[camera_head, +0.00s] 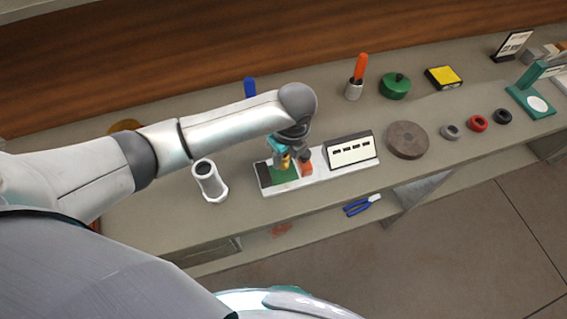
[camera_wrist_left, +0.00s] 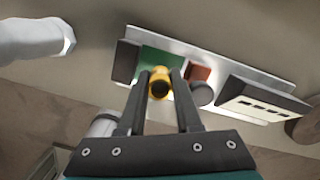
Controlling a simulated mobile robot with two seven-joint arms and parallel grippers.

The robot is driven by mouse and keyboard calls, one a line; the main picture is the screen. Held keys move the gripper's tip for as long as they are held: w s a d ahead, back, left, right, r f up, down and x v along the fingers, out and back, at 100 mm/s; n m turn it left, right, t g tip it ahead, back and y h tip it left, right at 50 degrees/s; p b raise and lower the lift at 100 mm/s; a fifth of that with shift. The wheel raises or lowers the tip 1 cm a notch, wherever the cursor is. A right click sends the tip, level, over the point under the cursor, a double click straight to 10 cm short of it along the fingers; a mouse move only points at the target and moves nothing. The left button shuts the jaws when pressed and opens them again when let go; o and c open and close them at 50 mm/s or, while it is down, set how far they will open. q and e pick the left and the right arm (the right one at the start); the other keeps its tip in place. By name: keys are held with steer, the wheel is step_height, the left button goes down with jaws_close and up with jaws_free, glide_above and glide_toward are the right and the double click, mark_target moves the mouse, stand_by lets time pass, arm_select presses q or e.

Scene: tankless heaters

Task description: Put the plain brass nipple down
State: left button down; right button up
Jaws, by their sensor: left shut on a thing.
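My left gripper (camera_head: 285,163) is over the white tray (camera_head: 322,178) on the bench. In the left wrist view its two fingers (camera_wrist_left: 160,78) are shut on the plain brass nipple (camera_wrist_left: 160,85), a yellow, round, hollow piece. The nipple is in front of the tray's green patch (camera_wrist_left: 147,60); I cannot tell whether it touches the green. In the head view the nipple (camera_head: 285,161) is small and partly hidden by the gripper. A red-orange block (camera_head: 305,165) stands just right of it. My right gripper is not in view.
A black-framed sign (camera_head: 351,149) stands on the tray's right part. A white pipe fitting (camera_head: 209,181) stands left of the tray. A brown disc (camera_head: 407,140) lies to the right. Blue-handled pliers (camera_head: 361,206) lie on the lower shelf. Bare bench lies behind the tray.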

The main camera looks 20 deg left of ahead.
mark_target(284, 165)
arm_select(q)
steer(key=shift+f, duration=1.6)
steer(key=shift+f, duration=0.1)
steer(key=c, duration=0.9)
jaws_free()
steer(key=r, duration=0.4)
steer(key=d+r+p, duration=0.1)
steer(key=r, duration=0.3)
steer(key=s+r, duration=0.1)
steer(key=r, duration=0.3)
steer(key=shift+d+r+p, duration=0.1)
steer(key=shift+d+p, duration=0.15)
steer(key=shift+p, duration=0.15)
